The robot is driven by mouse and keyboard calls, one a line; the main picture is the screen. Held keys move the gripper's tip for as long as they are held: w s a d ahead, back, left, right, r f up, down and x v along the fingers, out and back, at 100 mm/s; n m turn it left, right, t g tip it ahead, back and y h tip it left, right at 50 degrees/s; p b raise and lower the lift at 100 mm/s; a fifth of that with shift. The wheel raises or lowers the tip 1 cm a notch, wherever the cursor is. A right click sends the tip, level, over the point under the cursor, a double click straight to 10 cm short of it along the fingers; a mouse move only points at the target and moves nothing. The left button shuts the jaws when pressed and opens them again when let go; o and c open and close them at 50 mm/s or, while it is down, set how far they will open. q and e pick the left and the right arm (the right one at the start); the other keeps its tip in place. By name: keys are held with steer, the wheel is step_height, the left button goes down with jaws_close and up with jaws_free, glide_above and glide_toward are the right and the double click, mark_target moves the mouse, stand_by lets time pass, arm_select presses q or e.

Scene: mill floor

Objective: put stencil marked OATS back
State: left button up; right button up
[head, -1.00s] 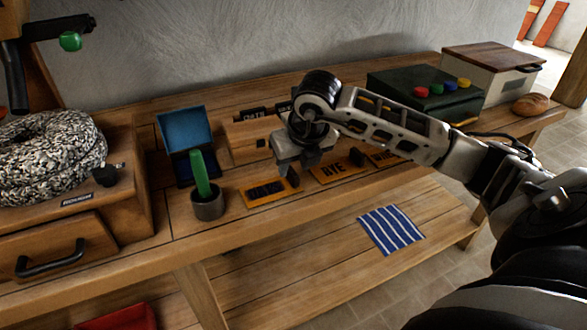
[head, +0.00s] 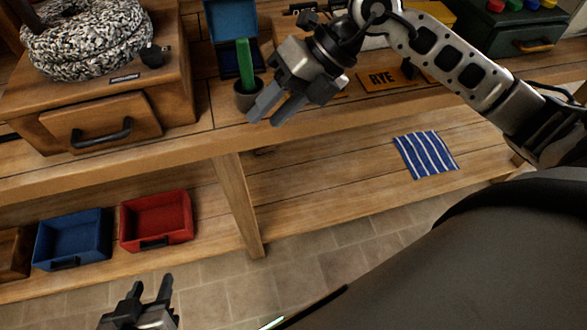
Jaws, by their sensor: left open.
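A thin orange edge of a stencil plate (head: 342,96) shows just behind my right gripper (head: 268,115); its lettering is hidden, so I cannot tell whether it is the OATS one. Beside it lies an orange stencil marked RYE (head: 387,79) on the bench. My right gripper is open and empty, pointing down-left over the bench's front edge, just in front of the cup. My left gripper (head: 145,292) is open and empty, low over the floor at the bottom left. A wooden box with black labels (head: 303,8) is partly hidden behind my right arm.
A grey cup (head: 248,96) with a green-handled tool stands by an open blue-lidded box (head: 231,22). A wooden mill with a drawer (head: 102,122) is at left. The lower shelf holds a red bin (head: 156,221), a blue bin (head: 72,240) and a striped cloth (head: 426,155).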

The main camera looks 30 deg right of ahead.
steer(key=s+a+r+m+t+y, duration=0.25)
steer(key=a+r+m+y, duration=0.25)
steer(key=a+y, duration=0.45)
steer(key=w+d+f+m+t+h, duration=0.2)
steer(key=d+f+m+t+h, duration=0.3)
steer(key=m, duration=0.7)
steer(key=w+d+f+m+t+h, duration=0.25)
steer(key=f+m+t+h, duration=0.5)
steer(key=m, duration=0.45)
steer(key=s+f+m+g+h, duration=0.2)
steer(key=s+f+m+g, duration=0.3)
steer(key=s+f, duration=0.5)
step_height(320, 180, down, 4)
steer(key=shift+s+f+g, duration=0.1)
steer(key=shift+s+g, duration=0.15)
steer(key=shift+g, duration=0.35)
